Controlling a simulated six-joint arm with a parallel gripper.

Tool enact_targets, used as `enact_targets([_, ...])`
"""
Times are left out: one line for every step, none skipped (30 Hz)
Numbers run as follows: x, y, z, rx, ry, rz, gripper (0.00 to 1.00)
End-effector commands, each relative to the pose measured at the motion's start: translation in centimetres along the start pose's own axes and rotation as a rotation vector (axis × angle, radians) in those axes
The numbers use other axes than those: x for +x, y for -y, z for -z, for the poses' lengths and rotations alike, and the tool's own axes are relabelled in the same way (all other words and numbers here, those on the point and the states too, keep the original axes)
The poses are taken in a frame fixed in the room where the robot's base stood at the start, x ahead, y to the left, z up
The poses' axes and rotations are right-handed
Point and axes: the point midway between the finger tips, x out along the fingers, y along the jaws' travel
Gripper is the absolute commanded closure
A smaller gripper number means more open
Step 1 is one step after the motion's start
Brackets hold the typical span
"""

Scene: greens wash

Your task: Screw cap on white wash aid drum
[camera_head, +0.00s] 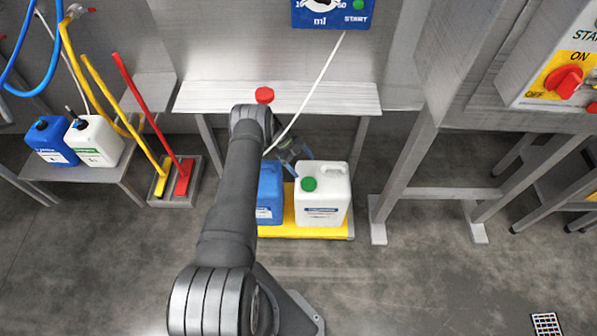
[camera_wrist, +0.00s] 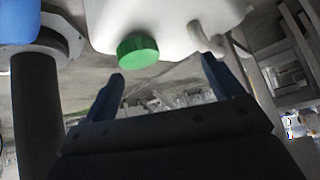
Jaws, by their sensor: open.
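The white drum (camera_head: 323,205) stands on a yellow platform (camera_head: 300,230) below the steel bench, with a green cap (camera_head: 309,184) on its top left. In the wrist view the white drum (camera_wrist: 165,25) fills the upper middle, and the green cap (camera_wrist: 138,51) sits on its neck. I cannot tell how tight the cap is. My gripper (camera_head: 303,157) is open, behind and above the drum in the head view. In the wrist view my gripper's fingers (camera_wrist: 162,70) are apart and empty, with the cap near the left fingertip.
A blue drum (camera_head: 269,195) stands close left of the white drum, partly hidden by my arm. A red cap (camera_head: 264,95) lies on the steel bench (camera_head: 330,97). A white hose (camera_head: 312,92) hangs near my gripper. More drums stand on the left shelf (camera_head: 75,175).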

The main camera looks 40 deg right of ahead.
Motion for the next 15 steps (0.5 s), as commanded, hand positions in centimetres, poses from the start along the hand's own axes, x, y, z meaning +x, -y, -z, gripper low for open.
enact_targets([0.0, 0.5, 1.1, -0.025, -0.029, 0.042, 0.15])
enact_targets([0.0, 0.9, 1.7, -0.039, -0.041, 0.07, 0.15])
enact_targets([0.0, 1.4, 2.5, -0.059, -0.054, 0.108, 0.15])
enact_targets([0.0, 1.9, 3.0, -0.075, -0.061, 0.138, 0.15])
enact_targets([-0.1, 2.4, 3.4, -0.091, -0.065, 0.168, 0.15])
enact_targets([-0.1, 3.0, 4.0, -0.115, -0.07, 0.206, 0.15])
enact_targets([-0.2, 3.5, 4.5, -0.133, -0.072, 0.235, 0.15])
enact_targets([-0.2, 3.9, 4.9, -0.154, -0.073, 0.264, 0.15])
enact_targets([-0.4, 4.5, 5.4, -0.18, -0.073, 0.301, 0.15])
enact_targets([-0.5, 4.9, 5.8, -0.202, -0.073, 0.328, 0.15])
enact_targets([-0.6, 5.2, 6.1, -0.225, -0.072, 0.356, 0.15])
enact_targets([-0.8, 5.7, 6.5, -0.257, -0.07, 0.392, 0.15])
enact_targets([-1.0, 6.0, 6.8, -0.282, -0.067, 0.418, 0.15])
enact_targets([-1.2, 6.2, 7.1, -0.31, -0.063, 0.445, 0.15])
enact_targets([-1.4, 6.5, 7.5, -0.349, -0.058, 0.48, 0.15])
